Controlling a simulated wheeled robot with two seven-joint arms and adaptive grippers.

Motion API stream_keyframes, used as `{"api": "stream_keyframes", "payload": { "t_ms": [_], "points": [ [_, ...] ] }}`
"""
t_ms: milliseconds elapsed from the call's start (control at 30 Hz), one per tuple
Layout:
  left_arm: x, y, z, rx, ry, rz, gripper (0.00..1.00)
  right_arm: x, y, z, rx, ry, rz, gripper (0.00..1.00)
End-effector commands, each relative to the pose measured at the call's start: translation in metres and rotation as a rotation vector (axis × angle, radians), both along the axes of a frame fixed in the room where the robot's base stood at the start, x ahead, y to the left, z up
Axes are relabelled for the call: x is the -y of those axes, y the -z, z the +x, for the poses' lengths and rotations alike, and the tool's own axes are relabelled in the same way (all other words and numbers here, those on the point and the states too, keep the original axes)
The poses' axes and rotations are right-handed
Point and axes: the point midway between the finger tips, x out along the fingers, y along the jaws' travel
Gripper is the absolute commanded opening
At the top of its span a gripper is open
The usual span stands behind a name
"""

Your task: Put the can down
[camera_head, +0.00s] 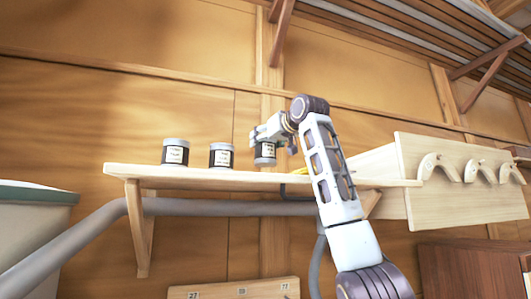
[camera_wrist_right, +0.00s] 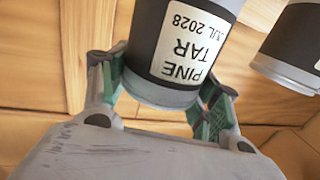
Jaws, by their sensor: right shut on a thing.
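The held can (camera_head: 265,154) is dark-banded with a pale label and grey ends. In the right wrist view the can (camera_wrist_right: 185,45) reads "PINE TAR JUL 2028". My right gripper (camera_head: 268,135) is shut on it, with green-padded fingers on either side in the wrist view (camera_wrist_right: 160,92). The can looks upright, over or on the wooden shelf (camera_head: 230,179); I cannot tell whether its base touches. My left gripper is not in view.
Two similar cans, one on the far left (camera_head: 175,152) and one nearer (camera_head: 221,156), stand on the shelf left of the held can. A yellow item (camera_head: 303,171) lies right of it, partly hidden by my arm. A board with curved wooden pieces (camera_head: 437,166) is at the right.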

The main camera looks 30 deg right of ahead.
Motion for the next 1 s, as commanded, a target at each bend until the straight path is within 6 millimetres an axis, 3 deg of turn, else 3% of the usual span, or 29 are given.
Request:
{"api": "stream_keyframes", "payload": {
  "t_ms": [467, 1000],
  "points": [
    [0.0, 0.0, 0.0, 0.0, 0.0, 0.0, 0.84, 0.0, 0.002, -0.001, 0.003, 0.0, -0.001, 0.24],
    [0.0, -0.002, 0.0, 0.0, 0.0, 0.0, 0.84, 0.0, 0.034, -0.001, 0.004, 0.0, -0.001, 0.24]
  ]
}}
